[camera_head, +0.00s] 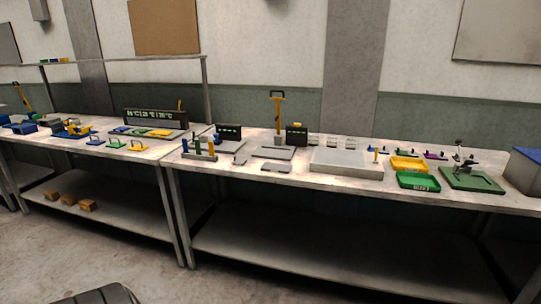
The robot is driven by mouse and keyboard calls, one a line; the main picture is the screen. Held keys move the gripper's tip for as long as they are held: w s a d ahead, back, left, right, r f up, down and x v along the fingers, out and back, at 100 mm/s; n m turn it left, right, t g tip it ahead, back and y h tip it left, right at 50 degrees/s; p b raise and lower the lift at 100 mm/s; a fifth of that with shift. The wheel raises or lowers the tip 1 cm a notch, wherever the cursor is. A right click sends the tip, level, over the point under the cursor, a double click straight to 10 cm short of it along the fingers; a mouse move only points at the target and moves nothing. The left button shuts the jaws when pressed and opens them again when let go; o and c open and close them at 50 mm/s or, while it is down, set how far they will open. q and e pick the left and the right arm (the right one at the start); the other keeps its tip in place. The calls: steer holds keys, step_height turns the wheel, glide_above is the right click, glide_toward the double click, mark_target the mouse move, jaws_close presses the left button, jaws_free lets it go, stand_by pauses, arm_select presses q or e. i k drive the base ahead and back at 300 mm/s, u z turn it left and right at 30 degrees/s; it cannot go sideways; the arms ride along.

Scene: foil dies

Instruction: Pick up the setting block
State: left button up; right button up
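I cannot tell for certain which item is the setting block; the pieces on the benches are small at this distance. Small dark grey flat pieces (276,167) lie on the right bench's front left part. A wide light grey slab (346,163) lies in the middle of that bench, with a small yellow upright piece (376,155) at its right end. Neither of my grippers is in view.
The right bench (455,196) also holds a green tray (418,181), a yellow tray (408,164), a green-based stand (472,180) and a yellow-handled press (278,112). The left bench (150,153) carries blue and yellow tools.

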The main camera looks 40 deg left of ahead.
mark_target(237, 161)
steer(key=u, duration=0.25)
steer(key=i, duration=1.15)
steer(key=u, duration=1.5)
steer(key=i, duration=0.8)
steer(key=u, duration=0.85)
